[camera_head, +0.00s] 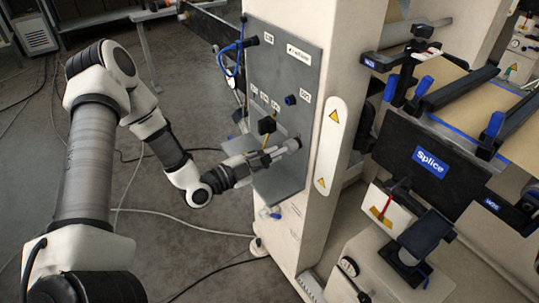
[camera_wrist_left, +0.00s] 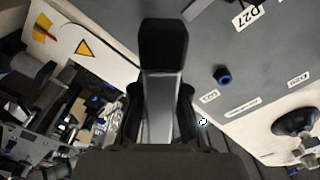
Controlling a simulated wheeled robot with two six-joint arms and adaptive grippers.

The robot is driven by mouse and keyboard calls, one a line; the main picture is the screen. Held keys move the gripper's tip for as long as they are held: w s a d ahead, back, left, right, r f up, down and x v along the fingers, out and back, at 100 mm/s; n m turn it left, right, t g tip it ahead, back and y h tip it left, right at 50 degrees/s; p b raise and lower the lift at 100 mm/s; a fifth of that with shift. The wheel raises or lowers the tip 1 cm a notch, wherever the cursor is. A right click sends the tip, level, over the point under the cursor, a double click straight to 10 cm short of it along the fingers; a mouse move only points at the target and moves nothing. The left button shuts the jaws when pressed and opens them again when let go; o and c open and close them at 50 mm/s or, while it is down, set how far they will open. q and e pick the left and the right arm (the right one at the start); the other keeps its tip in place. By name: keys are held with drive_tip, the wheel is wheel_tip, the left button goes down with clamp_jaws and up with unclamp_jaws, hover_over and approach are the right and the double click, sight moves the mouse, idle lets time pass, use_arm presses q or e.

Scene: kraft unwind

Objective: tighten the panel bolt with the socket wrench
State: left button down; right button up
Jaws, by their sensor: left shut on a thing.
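The grey panel (camera_head: 275,75) is on the side of a cream machine column. My left gripper (camera_head: 268,157) reaches its lower part from the left, shut on the socket wrench (camera_head: 291,146), whose end is at or very near the panel face. In the left wrist view my gripper (camera_wrist_left: 160,110) has its fingers on both sides of the wrench's silver bar (camera_wrist_left: 159,95), which ends in a black block. The panel (camera_wrist_left: 255,75) also shows there. The panel bolt cannot be made out; the wrench may cover it. Contact between wrench and bolt cannot be told.
A blue knob (camera_head: 290,100) and a black knob (camera_head: 266,125) stand out from the panel. A blue hose (camera_head: 228,50) hangs at its left edge. A Splice unit (camera_head: 432,160) with rollers stands to the right. Cables lie on the floor.

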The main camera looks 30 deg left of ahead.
use_arm(q)
drive_tip(key=shift+r+m, duration=0.1)
drive_tip(key=shift+m, duration=0.6)
drive_tip(key=shift+w+m, duration=0.1)
drive_tip(key=shift+m, duration=0.3)
drive_tip(key=shift+m+p, duration=0.55)
drive_tip(key=shift+m, duration=0.35)
drive_tip(key=shift+m+p, duration=0.4)
drive_tip(key=shift+m, duration=1.6)
drive_tip(key=shift+m+p, duration=0.4)
